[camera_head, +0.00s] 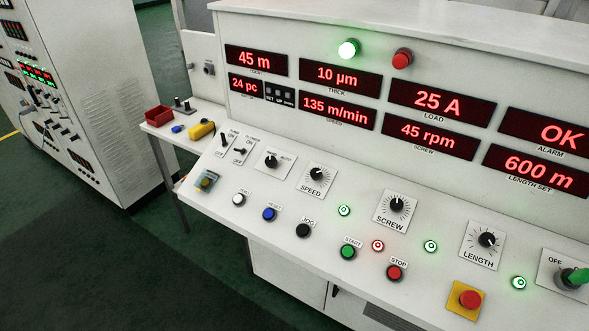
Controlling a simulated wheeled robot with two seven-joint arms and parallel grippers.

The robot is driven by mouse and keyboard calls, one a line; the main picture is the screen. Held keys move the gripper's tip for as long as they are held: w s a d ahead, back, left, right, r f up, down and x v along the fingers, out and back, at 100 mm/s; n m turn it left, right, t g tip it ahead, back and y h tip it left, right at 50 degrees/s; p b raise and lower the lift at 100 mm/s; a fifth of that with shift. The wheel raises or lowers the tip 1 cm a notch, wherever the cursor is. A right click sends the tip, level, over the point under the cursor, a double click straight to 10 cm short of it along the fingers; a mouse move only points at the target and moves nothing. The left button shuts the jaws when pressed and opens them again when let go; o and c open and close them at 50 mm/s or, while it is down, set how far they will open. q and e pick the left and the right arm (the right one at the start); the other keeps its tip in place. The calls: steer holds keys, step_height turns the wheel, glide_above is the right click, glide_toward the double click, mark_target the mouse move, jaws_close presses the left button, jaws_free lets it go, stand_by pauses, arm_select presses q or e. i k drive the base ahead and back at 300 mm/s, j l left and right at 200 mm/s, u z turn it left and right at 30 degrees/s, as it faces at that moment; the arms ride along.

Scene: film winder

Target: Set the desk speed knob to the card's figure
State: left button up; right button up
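The black SPEED knob (316,173) sits on a white dial plate with tick marks, left of centre on the sloping desk panel. The SPEED display (337,110) above it reads 135 m/min. No card with a figure can be made out in this view. Neither of my grippers shows in the head view.
The SCREW knob (397,205) and LENGTH knob (487,239) lie right of the SPEED knob. A black JOG button (303,230) and green START button (348,252) are in front. A red emergency button (469,299) is front right. A side shelf holds a red bin (159,116).

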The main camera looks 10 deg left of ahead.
mark_target(315, 174)
steer(key=i+j, duration=0.1)
steer(key=j, duration=0.6)
steer(key=i+j+z, duration=0.1)
steer(key=j, duration=0.65)
steer(key=i+j, duration=0.15)
steer(key=j, duration=1.3)
steer(key=i+z, duration=0.05)
steer(key=i, duration=0.05)
